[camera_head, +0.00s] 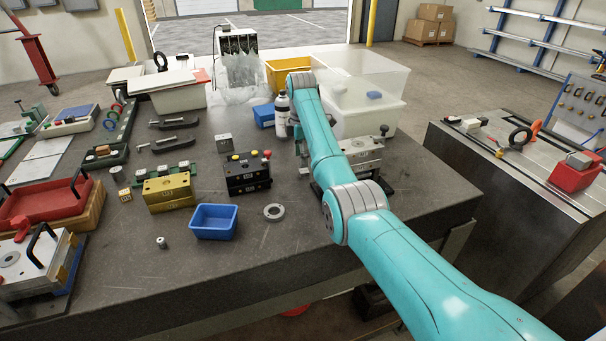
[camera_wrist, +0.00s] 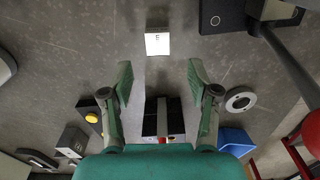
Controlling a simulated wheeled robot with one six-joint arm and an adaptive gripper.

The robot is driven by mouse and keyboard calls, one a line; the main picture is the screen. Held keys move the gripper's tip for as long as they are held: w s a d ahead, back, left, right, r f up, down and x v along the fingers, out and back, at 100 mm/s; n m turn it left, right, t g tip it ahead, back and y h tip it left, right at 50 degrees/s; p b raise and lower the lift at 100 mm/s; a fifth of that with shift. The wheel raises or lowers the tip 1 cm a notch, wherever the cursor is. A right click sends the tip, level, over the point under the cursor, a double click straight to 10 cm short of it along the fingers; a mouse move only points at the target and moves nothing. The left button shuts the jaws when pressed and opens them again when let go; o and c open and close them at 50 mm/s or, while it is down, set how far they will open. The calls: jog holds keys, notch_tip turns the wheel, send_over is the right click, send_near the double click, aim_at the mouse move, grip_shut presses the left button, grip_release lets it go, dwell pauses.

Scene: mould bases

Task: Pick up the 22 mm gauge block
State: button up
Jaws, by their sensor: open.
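A small bright block with dark marks (camera_wrist: 157,44), which I take for the gauge block, lies on the dark tabletop in the wrist view. Its marks are too small to read. My gripper (camera_wrist: 160,77) is open and empty. Its two fingers are spread apart, and the block lies beyond the fingertips, a little above the middle of the gap in the picture. They are not touching it. In the head view my arm hides most of the gripper, and I cannot make out the block clearly there.
A black mould block (camera_head: 247,175) with coloured knobs stands near my gripper. A steel ring (camera_head: 274,212), blue bin (camera_head: 214,222) and brass block (camera_head: 168,192) lie nearer the front edge. A white bottle (camera_head: 282,112) and clear tubs (camera_head: 365,118) stand behind. The front tabletop is mostly free.

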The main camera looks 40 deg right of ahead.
aim_at(303, 171)
jog(key=f, duration=0.5)
jog(key=shift+d+f, duration=0.3)
jog(key=shift+d, duration=0.05)
grip_shut()
